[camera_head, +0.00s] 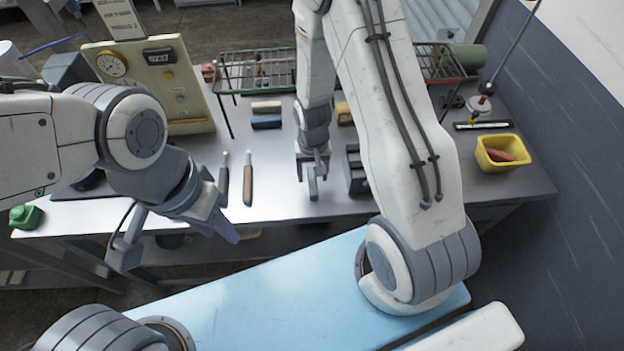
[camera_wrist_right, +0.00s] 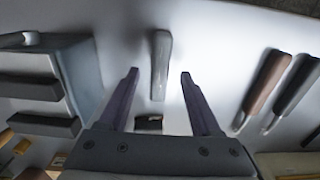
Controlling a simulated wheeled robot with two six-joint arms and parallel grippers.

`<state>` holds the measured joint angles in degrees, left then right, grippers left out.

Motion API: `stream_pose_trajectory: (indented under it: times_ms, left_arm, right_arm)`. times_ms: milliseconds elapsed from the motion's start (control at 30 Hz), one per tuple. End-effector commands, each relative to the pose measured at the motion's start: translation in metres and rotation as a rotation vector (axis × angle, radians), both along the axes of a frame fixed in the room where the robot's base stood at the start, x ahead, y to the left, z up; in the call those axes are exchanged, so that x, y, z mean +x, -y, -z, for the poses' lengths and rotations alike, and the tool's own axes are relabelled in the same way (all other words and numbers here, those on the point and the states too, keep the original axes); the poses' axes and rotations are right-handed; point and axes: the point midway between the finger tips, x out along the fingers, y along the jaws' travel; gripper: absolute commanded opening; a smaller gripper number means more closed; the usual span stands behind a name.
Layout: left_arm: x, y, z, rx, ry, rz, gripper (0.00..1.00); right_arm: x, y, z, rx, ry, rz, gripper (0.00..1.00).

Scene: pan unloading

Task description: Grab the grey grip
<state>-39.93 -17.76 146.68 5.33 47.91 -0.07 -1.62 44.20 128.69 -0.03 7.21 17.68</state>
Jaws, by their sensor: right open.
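The grey grip (camera_wrist_right: 160,64) lies on the bench top in the right wrist view, a slim grey handle pointing away from me. My right gripper (camera_wrist_right: 158,88) is open, with its two dark fingers on either side of the grip's line. The grip's near end is between the fingertips, with clear gaps on both sides and no visible contact. In the head view my right gripper (camera_head: 313,168) points down over the bench, and it largely hides the grip there. My left gripper (camera_head: 222,228) hangs at the bench's front edge, and its jaw opening does not show clearly.
A brown-handled tool (camera_head: 247,180) and a dark-handled tool (camera_head: 223,178) lie left of my right gripper. A dark stepped block (camera_head: 354,170) stands close on its right. Wire racks (camera_head: 262,72) stand behind. A yellow bin (camera_head: 503,152) sits at the right.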

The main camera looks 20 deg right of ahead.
Motion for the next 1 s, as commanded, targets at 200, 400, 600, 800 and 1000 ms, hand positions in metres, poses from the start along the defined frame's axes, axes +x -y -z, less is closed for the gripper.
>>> stream_pose_trajectory:
  times_ms: [200,400,600,800,1000]
  left_arm:
    - [0.0,0.0,-0.006,0.0,0.0,0.001,0.4]
    - [0.0,0.0,-0.005,0.0,0.0,0.001,0.4]
    - [0.0,0.0,-0.005,0.0,0.0,0.001,0.4]
    - [0.0,0.0,-0.005,0.0,0.0,0.001,0.4]
    - [0.0,0.0,-0.005,0.0,0.0,0.001,0.4]
  right_arm:
    - [0.0,0.0,0.018,0.0,0.0,0.0,0.65]
    - [0.001,0.0,0.02,-0.001,0.002,0.0,0.65]
    - [0.001,0.0,0.019,-0.001,0.002,0.0,0.08]
    - [0.001,0.0,0.019,-0.001,0.002,0.0,0.0]
    - [0.001,0.0,0.017,0.0,0.003,0.0,0.0]
